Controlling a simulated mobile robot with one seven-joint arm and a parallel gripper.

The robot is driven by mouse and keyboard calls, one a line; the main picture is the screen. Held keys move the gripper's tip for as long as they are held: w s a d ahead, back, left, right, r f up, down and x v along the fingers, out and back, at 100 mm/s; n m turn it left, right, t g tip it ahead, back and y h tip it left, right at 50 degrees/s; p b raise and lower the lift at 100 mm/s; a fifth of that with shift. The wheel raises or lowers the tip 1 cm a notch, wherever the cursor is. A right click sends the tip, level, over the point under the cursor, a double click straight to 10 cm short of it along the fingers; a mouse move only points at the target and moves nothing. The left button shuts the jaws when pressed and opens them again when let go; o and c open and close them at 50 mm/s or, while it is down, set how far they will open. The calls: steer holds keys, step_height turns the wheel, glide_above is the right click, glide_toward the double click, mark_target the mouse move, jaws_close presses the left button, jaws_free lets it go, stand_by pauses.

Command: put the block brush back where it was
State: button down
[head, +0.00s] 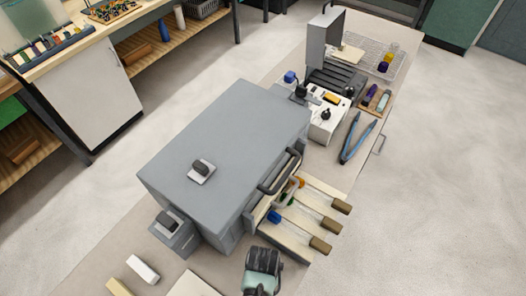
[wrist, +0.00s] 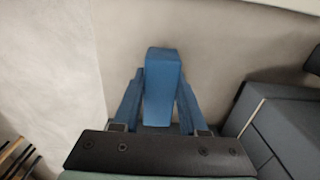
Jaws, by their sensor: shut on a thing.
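My gripper (wrist: 161,74) shows in the wrist view with its two blue fingers closed on a blue, block-shaped thing (wrist: 163,92). It fits the block brush, but no bristles can be made out. The thing sticks out between the fingers, above a pale bench top (wrist: 210,50); I cannot tell whether it touches the surface. In the head view, a dark and pale-green part of my arm (head: 262,272) is at the bottom edge; my fingertips and the held thing are hidden or out of frame there.
A large grey furnace box (head: 225,150) stands on the bench. A white block (head: 143,269) and a yellowish block (head: 118,287) lie at lower left. Blue-handled tongs (head: 354,140) lie farther back. Bare bench shows around the held thing.

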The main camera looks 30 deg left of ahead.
steer(key=shift+f, duration=0.2)
steer(key=shift+c, duration=2.2)
jaws_free()
steer(key=shift+r, duration=0.1)
step_height(320, 180, up, 12)
steer(key=shift+r, duration=0.15)
steer(key=shift+w, duration=0.1)
